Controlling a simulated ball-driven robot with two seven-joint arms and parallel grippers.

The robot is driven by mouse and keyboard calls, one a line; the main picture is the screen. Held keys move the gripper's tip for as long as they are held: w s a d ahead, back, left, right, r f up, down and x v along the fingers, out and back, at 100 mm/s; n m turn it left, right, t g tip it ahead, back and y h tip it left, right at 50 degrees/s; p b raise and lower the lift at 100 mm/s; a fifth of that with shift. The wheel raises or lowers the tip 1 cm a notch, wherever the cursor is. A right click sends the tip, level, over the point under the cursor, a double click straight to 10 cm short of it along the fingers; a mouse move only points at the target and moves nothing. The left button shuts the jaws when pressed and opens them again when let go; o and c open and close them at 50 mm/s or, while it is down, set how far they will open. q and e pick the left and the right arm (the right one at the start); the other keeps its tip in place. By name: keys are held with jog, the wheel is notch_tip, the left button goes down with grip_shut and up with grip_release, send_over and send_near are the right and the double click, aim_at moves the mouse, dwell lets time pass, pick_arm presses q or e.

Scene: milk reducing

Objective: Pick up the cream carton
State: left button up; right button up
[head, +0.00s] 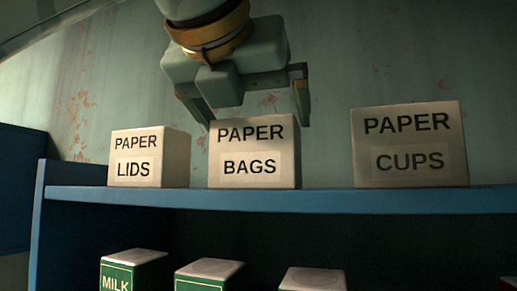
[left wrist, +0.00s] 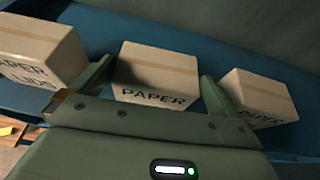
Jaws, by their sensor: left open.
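Three cartons stand below the shelf in the head view, cut off by the bottom edge. The left one (head: 130,272) is green and white and reads MILK. The middle one (head: 207,274) is also green with a pale top, its label out of frame. The right one (head: 313,279) shows mostly a pale top. I cannot tell which carton is cream. My left gripper (head: 256,121) is open and empty, high above the cartons, at the PAPER BAGS box (head: 254,160). In the left wrist view its fingers (left wrist: 157,82) appear on either side of this box; contact is unclear.
The PAPER LIDS box (head: 148,158) and PAPER CUPS box (head: 410,145) stand on the same blue shelf (head: 330,200). The shelf lies between my left gripper and the cartons. A red bit (head: 509,284) shows at the lower right.

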aim_at(260, 135)
pick_arm(q)
jog(key=shift+w+f, duration=0.1)
jog(key=shift+w, duration=0.2)
jog(key=shift+w+d+f+p, duration=0.15)
jog(key=shift+w+p, duration=0.1)
jog(key=shift+p, duration=0.1)
jog(key=p+x, duration=0.1)
jog(key=x, duration=0.2)
jog(key=shift+w+f+p, duration=0.15)
jog(key=shift+w+p, duration=0.1)
jog(key=shift+p, duration=0.1)
jog(key=shift+w+d+f, duration=0.1)
jog(key=shift+w+f, duration=0.15)
jog(key=shift+w, duration=0.1)
jog(key=shift+s, duration=0.1)
pick_arm(e)
jog(key=shift+w+d+r, duration=0.15)
jog(key=shift+r, duration=0.5)
jog(key=shift+w+d+r, duration=0.1)
jog(key=shift+w+r, duration=0.05)
jog(key=shift+r, duration=0.45)
pick_arm(q)
jog(key=shift+s+r, duration=0.1)
jog(key=shift+s, duration=0.05)
jog(key=c, duration=0.7)
